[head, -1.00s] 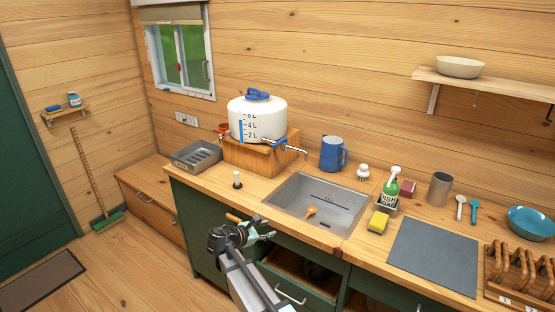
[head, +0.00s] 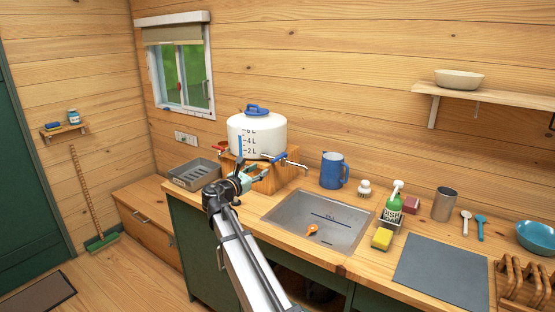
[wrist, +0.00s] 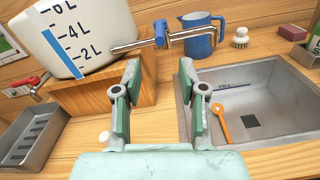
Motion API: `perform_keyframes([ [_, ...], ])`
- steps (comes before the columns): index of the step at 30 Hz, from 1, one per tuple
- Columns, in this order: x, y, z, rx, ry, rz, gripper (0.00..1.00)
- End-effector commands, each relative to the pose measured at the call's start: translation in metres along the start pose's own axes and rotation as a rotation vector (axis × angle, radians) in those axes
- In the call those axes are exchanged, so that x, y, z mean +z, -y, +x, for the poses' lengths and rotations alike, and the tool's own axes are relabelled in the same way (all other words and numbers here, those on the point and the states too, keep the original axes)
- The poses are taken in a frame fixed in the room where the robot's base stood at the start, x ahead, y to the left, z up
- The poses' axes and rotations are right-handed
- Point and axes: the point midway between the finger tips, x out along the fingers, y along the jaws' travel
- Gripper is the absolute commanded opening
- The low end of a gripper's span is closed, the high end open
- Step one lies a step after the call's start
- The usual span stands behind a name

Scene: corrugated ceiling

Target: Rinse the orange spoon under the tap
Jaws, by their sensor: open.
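No water stream is visible. My gripper (head: 256,176) is open and empty above the counter, in front of the tank's wooden stand. In the wrist view my gripper (wrist: 160,80) points toward the tap, its fingers left of the sink.
A grey tray (head: 192,176) and a red tap (wrist: 27,84) are left of the tank. A blue jug (head: 332,171), brush (head: 364,188), green dish soap bottle (head: 393,205) and yellow sponge (head: 381,239) surround the sink. A grey mat (head: 442,272) lies to the right.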

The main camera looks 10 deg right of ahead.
Motion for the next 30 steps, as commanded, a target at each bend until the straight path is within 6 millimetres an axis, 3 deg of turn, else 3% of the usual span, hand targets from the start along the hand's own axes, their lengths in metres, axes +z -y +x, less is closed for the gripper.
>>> perform_keyframes([
  [3,0.002,-0.002,0.027,-0.003,0.0,-0.001,0.41],
  [15,0.001,-0.002,0.102,-0.001,-0.001,0.0,0.41],
  [22,0.0,-0.001,0.126,0.0,-0.001,0.001,0.41],
  [30,-0.001,0.0,0.132,0.0,-0.001,0.001,0.41],
])
